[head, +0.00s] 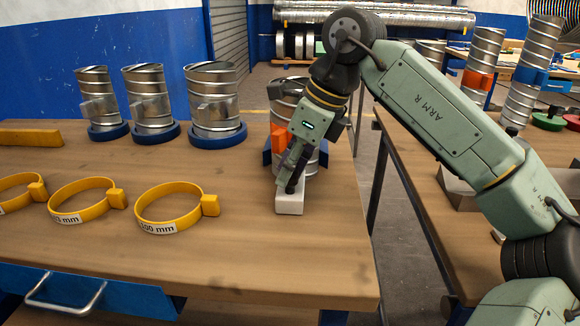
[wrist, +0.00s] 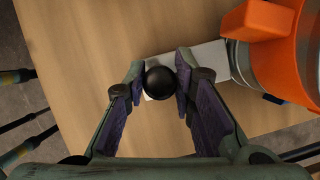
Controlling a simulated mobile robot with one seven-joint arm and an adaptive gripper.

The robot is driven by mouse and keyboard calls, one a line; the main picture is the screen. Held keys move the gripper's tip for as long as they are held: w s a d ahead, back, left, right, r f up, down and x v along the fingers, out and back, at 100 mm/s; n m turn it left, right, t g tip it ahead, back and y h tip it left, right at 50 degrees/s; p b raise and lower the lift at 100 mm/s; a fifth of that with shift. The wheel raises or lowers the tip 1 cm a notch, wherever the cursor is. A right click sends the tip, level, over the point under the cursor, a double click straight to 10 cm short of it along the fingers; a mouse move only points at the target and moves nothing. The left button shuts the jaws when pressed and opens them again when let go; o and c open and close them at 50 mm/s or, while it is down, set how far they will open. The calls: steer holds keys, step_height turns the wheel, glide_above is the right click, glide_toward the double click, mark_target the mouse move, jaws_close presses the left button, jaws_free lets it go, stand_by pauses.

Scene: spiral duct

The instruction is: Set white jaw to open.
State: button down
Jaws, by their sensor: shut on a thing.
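The white jaw (head: 289,204) is a pale block on the bench near its right edge, in front of a spiral duct. In the wrist view the white jaw (wrist: 206,57) runs from under a round black knob (wrist: 160,83) toward the duct at upper right. My gripper (head: 291,183) points down at the jaw in the head view. In the wrist view my gripper (wrist: 160,80) has its two fingers on either side of the knob, shut on it. The knob is largely hidden behind the fingers in the head view.
The duct (head: 306,160) beside my gripper carries an orange band with a block (wrist: 258,20). Several ducts on blue bases stand at the back left. Yellow rings (head: 168,210) lie at the front left.

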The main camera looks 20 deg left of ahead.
steer(key=s, duration=0.2)
steer(key=s+d+b, duration=0.1)
steer(key=s, duration=0.2)
steer(key=s+d+b, duration=0.1)
steer(key=s, duration=0.2)
steer(key=shift+s+d, duration=0.2)
steer(key=shift+f, duration=0.1)
steer(key=c, duration=1.4)
jaws_free()
steer(key=shift+s, duration=0.1)
steer(key=shift+o, duration=0.3)
steer(key=shift+d+r, duration=0.15)
steer(key=shift+r, duration=0.2)
steer(key=v, duration=1.1)
steer(key=shift+r, duration=0.25)
steer(key=shift+f, duration=0.1)
